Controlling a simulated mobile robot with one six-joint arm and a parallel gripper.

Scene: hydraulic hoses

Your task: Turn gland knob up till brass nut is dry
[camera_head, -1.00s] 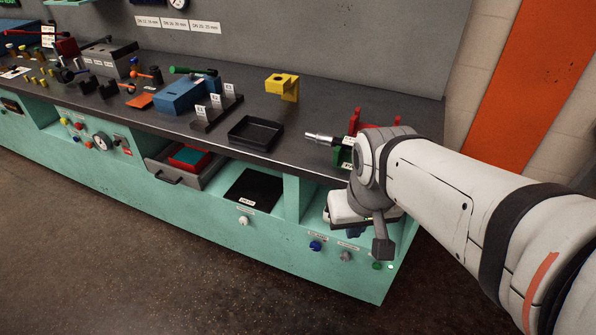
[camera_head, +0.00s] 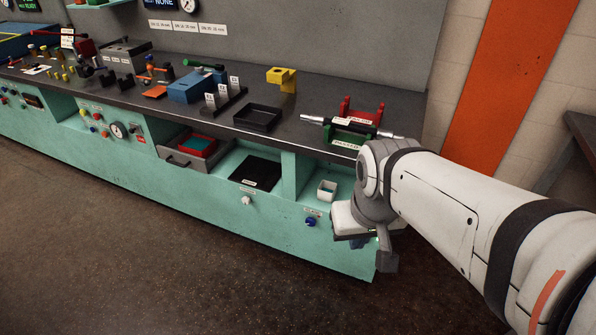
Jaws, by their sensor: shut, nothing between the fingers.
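My gripper (camera_head: 356,241) is at the right end of the bench front, below the bench top. Its dark fingers show only in part under the white gripper body and look shut, with nothing seen between them. A blue knob (camera_head: 311,221) on the bench front is just left of my gripper, apart from it. A white knob (camera_head: 246,201) is farther left. The panel right of the blue knob is mostly hidden by my gripper and arm. I cannot pick out the gland knob by its label, and I cannot make out a brass nut or any wetness.
A hose with a silver end (camera_head: 313,119) lies at green and red holders (camera_head: 362,110) above my arm. A white cup (camera_head: 327,190) stands in the open compartment. A black tray (camera_head: 258,117) and yellow bracket (camera_head: 282,78) are on the bench. Floor in front is clear.

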